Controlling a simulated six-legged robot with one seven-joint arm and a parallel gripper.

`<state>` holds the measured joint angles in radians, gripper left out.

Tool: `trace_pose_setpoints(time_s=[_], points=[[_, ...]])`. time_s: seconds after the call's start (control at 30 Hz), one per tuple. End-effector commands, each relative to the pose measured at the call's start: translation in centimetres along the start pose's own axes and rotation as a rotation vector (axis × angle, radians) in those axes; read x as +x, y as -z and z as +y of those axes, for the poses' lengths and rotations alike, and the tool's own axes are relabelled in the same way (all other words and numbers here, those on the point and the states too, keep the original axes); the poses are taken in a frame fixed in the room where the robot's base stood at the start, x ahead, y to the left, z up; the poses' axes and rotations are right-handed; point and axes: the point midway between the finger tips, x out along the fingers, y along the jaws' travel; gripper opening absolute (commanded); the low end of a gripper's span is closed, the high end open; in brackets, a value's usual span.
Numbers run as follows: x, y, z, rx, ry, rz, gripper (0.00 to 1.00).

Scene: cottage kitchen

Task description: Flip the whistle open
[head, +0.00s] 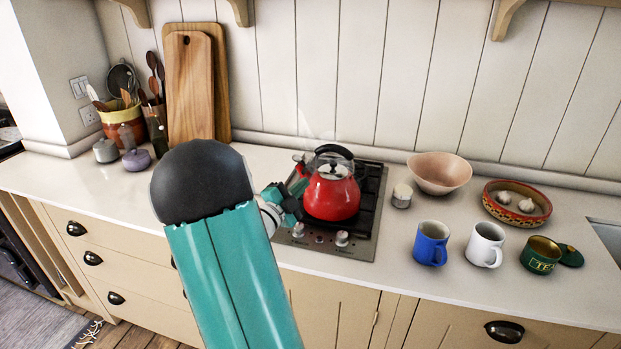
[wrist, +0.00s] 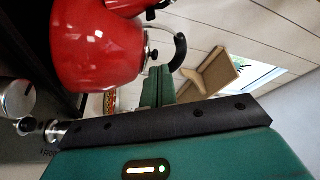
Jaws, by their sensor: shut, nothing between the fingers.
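The red kettle (head: 331,192) stands on the hob, with a black arched handle over its lid. A small pale reddish piece (head: 299,158), likely the spout end with the whistle, shows at the kettle's upper left. Faint steam rises above it. I cannot tell the whistle cap's position. My gripper (head: 296,190) is beside the kettle's left side, below that piece. In the wrist view, my gripper's fingers (wrist: 157,84) are together and empty, next to the kettle (wrist: 95,48). A red part with a black piece (wrist: 155,9) is cut off at the top edge.
The hob's knobs (head: 342,239) are in front of the kettle. A small lidded pot (head: 402,196), a pink bowl (head: 440,173), a blue mug (head: 430,243) and a white mug (head: 485,244) stand to the right. Cutting boards (head: 190,85) lean at the back left.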

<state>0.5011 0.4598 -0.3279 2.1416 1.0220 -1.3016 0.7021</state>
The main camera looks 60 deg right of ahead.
Motion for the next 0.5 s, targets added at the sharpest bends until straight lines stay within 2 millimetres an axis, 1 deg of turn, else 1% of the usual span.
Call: trace_pose_setpoints(time_s=[0.03, 0.1, 0.2, 0.5], points=[[-1.0, -0.2, -0.1, 0.000, 0.001, -0.006, 0.00], [-1.9, -0.2, -0.1, 0.000, 0.001, -0.004, 0.00], [-2.7, -0.2, 0.0, 0.000, 0.001, -0.004, 0.00], [-3.1, -0.1, 0.0, -0.001, 0.001, -0.001, 0.00]])
